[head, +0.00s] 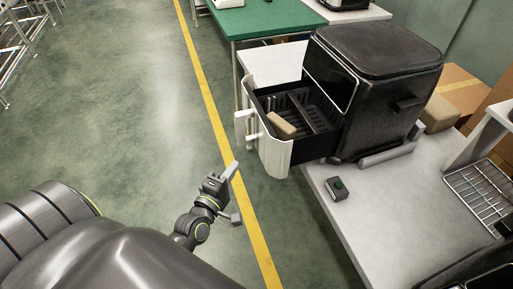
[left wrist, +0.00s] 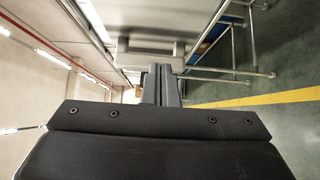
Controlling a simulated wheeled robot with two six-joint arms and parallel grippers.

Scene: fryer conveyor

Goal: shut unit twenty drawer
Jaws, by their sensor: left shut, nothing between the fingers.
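The drawer (head: 272,152) of the black fryer unit (head: 385,105) is pulled out to the left and stands open. It has a white front with a white upright handle (head: 241,126). Inside its dark, divided basket lies a tan block (head: 281,125). No unit number is readable. My left gripper (head: 233,168) is in front of the drawer, a little below and left of its front, apart from it. Its fingers are together and empty in the left wrist view (left wrist: 161,85). My right gripper is not in view.
A light table (head: 337,221) under the unit holds a small dark box with a green button (head: 338,189) and a wire rack (head: 482,188). A green-topped table (head: 262,19) stands behind. The floor left of the drawer is clear, with a yellow line (head: 214,117).

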